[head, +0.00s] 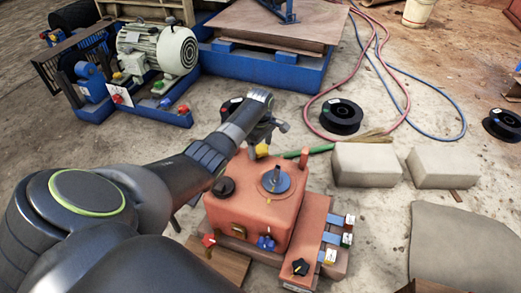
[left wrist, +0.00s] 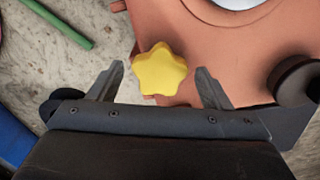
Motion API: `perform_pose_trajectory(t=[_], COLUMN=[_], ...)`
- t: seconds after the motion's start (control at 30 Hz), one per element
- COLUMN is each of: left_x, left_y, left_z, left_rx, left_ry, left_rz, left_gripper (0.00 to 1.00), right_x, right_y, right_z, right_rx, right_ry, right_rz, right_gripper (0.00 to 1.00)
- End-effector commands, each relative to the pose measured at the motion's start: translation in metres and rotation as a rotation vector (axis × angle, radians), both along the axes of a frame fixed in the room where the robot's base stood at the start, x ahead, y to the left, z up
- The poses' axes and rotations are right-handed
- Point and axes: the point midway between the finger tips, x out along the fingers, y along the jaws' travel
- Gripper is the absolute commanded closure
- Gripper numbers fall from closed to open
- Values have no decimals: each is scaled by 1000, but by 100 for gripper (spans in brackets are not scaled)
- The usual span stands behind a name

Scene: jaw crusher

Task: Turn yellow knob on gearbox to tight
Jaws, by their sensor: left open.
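The yellow knob (left wrist: 160,70) is star-shaped and sits at the edge of the orange gearbox (left wrist: 225,65) in the left wrist view. In the head view the knob (head: 262,150) shows small at the gearbox's far side, and the gearbox (head: 225,215) stands on the ground. My left gripper (left wrist: 160,80) is open, with one finger on each side of the knob. Gaps show between the fingers and the knob. In the head view my left gripper (head: 262,132) reaches over the gearbox's far edge. My right gripper is not in view.
A black cap (head: 224,187) and a grey-blue round fitting with a lever (head: 275,180) stand on the gearbox top.

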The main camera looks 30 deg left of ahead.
Motion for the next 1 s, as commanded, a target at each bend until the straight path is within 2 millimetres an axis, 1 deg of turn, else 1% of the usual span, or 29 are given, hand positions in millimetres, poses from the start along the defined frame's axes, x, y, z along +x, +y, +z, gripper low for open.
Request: perform_pose_trajectory(t=[0.1,0.33,0.67,0.7,0.87,1.0], left_x=[0,0,0,0,0,0], left_y=[0,0,0,0,0,0], left_z=[-4,-3,-3,-3,-3,-1], left_rx=[0,0,0,0,0,0], left_ry=[-1,-1,0,0,0,2], left_rz=[0,0,0,0,-10,-46], left_gripper=[28,28,71,73,73,73], right_x=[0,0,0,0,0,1], right_y=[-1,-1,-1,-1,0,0], right_z=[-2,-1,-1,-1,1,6], right_rx=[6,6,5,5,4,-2], right_ry=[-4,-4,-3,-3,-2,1], right_rz=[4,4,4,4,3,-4], right_gripper=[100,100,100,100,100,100])
